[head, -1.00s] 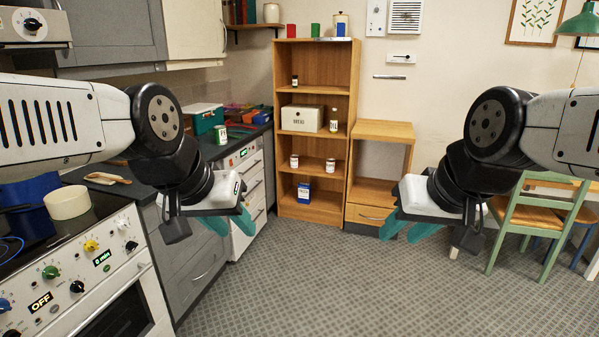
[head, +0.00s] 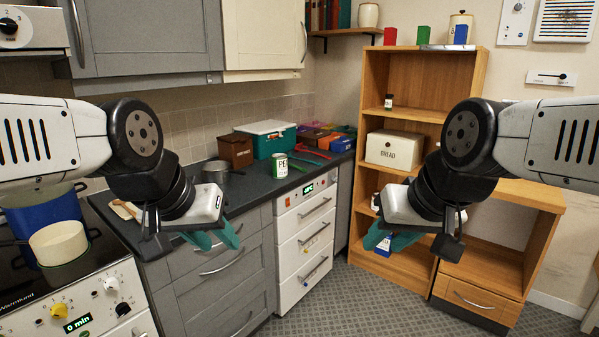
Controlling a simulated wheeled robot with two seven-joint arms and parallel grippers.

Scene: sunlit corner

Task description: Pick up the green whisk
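I cannot make out a green whisk for certain. A thin green item (head: 298,167) lies on the dark counter (head: 262,187) beside a green-and-white can; it is too small to tell what it is. My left gripper (head: 221,242) is open and empty, in the air in front of the grey drawers.
A cream pot (head: 59,243) sits on the stove at left. A wooden bookcase (head: 427,62) stands at right. Floor between is clear.

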